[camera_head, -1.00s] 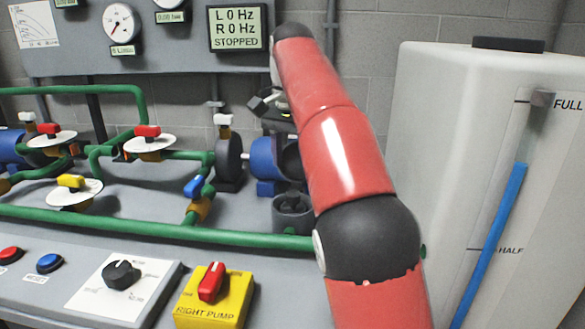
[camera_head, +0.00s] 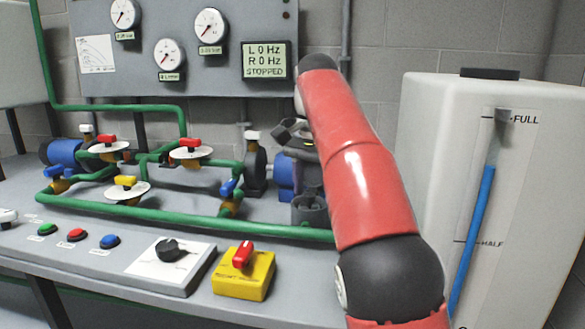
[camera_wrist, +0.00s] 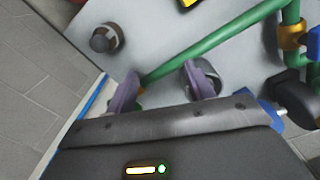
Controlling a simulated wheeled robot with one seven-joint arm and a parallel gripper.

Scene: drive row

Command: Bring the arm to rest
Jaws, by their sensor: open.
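My red arm (camera_head: 357,185) reaches up from the lower right in the head view, bends at the top, and its far end goes down behind the upper link. My gripper shows in the wrist view (camera_wrist: 160,85), its two purple-grey fingers apart with nothing between them. It is over the grey bench top (camera_wrist: 85,30), near a green pipe (camera_wrist: 215,42). In the head view the fingers are hidden or too small to tell, near the dark cup-like fitting (camera_head: 310,208) by the right blue pump motor (camera_head: 286,175).
A white tank (camera_head: 430,130) with a blue level tube stands close right of my arm. Green pipes (camera_head: 180,222) with several valves run along the bench. A yellow switch box (camera_head: 240,285) and a dial plate sit at the front. The display (camera_head: 266,60) reads stopped.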

